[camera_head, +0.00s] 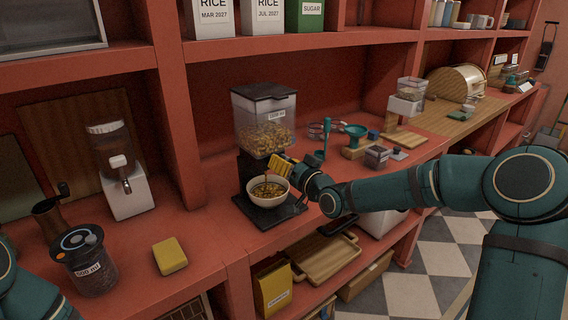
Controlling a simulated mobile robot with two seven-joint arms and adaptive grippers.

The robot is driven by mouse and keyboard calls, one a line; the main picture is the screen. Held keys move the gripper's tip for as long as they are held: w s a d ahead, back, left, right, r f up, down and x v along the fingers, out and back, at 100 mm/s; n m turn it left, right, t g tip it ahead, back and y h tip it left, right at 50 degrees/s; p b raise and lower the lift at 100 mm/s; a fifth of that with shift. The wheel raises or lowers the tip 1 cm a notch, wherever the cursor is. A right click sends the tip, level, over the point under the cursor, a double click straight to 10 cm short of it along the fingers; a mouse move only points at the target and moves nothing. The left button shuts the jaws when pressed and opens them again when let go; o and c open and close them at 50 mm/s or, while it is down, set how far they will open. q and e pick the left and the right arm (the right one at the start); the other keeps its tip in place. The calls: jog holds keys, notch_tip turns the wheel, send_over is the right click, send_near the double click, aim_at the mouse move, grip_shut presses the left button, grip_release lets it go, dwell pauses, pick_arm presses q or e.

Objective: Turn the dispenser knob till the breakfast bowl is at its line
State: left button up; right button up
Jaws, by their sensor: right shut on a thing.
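The cereal dispenser (264,112) has a dark lid, a clear hopper partly filled with cereal and a dark stand. The white breakfast bowl (270,198) sits upright on the dispenser's dark base, under the outlet. Cereal (268,188) lies inside it; I cannot make out a fill line. My right gripper (293,172) is at the dispenser's right front, just above and beside the bowl, shut on the dispenser knob. A yellow ridged piece shows there; the grip itself is largely hidden. My left arm shows at the lower left edge, its gripper out of view.
A second dispenser (122,165) stands at left, with a dark lidded jar (87,262) in front. A yellow sponge-like block (170,256) lies on the red counter (205,240). A teal funnel (355,131) and small boxes stand behind my right arm. A wooden tray (322,258) is below.

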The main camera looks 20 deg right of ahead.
jog(key=shift+m, duration=0.3)
jog(key=o, duration=1.1)
jog(key=shift+s, duration=0.1)
jog(key=v, duration=1.1)
jog(key=shift+s+d, duration=0.15)
jog(key=shift+s, duration=0.25)
